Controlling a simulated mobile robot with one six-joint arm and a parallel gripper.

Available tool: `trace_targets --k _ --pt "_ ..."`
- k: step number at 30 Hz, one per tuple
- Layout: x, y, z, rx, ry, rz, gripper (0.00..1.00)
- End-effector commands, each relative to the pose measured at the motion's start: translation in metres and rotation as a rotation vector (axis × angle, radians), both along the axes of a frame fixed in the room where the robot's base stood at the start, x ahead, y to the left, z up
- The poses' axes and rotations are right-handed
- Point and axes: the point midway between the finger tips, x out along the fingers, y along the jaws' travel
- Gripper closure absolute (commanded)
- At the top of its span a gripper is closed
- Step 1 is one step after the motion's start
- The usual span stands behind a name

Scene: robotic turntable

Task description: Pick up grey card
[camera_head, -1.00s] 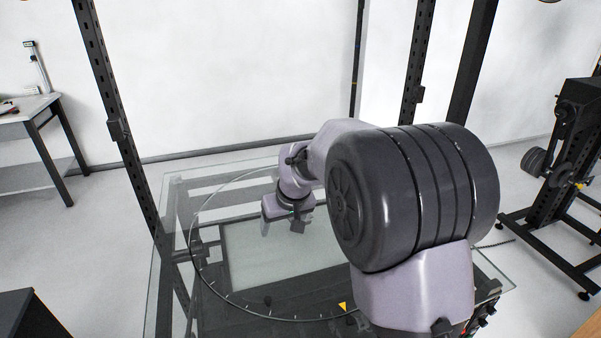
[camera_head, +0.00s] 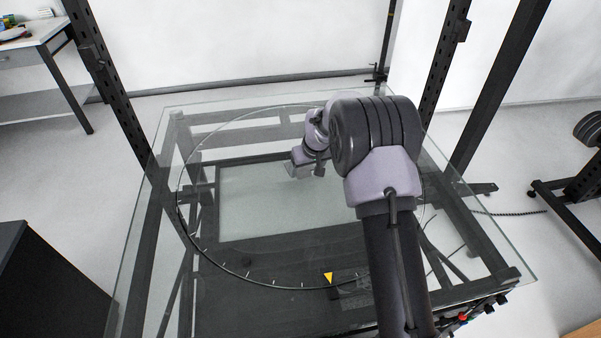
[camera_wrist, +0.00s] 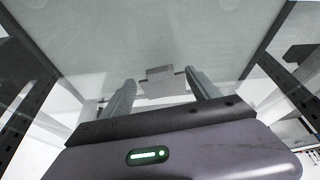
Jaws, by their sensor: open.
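My gripper (camera_head: 303,170) hangs low over the far middle part of the round glass turntable (camera_head: 250,283) in the head view. In the wrist view my gripper (camera_wrist: 159,78) is open, its two fingers apart. A small grey rectangular piece, apparently the grey card (camera_wrist: 160,73), shows between the fingertips. A paler rectangle overlaps its lower side; I cannot tell whether that is part of the card or a reflection. I see no contact between fingers and card, and cannot tell the height gap.
The turntable lies on a glass-topped frame with dark posts (camera_head: 440,75) rising at its sides. A yellow triangle marker (camera_head: 328,278) is at the near rim. A desk (camera_head: 45,50) stands at far left, a dark cabinet (camera_head: 50,275) at near left. The turntable's left half looks clear.

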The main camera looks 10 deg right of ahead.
Motion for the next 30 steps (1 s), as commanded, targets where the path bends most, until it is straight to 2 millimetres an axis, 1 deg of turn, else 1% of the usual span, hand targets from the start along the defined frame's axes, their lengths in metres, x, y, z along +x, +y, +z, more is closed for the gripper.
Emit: trace_targets --k 1,4,6,11,12,17,18,20,21,22,30 --pt "0.004 0.002 -0.016 0.000 0.001 0.001 0.29" --pt "0.009 0.003 -0.028 0.000 0.001 0.000 0.29" --pt "0.011 0.003 -0.031 0.000 0.000 0.000 0.29" --pt "0.012 0.003 -0.029 0.000 0.000 0.000 0.29" --pt "0.011 0.003 -0.029 0.000 0.000 0.000 0.31" --pt "0.011 0.003 -0.029 0.000 0.000 0.000 0.62" --pt "0.011 0.003 -0.029 0.000 0.000 0.000 0.70" --pt "0.011 0.003 -0.029 0.000 0.000 0.000 0.82" --pt "0.011 0.003 -0.029 0.000 0.000 0.000 0.90" --pt "0.011 0.003 -0.029 0.000 0.000 0.000 0.94" --pt "0.011 0.003 -0.026 0.000 0.000 0.000 0.94"
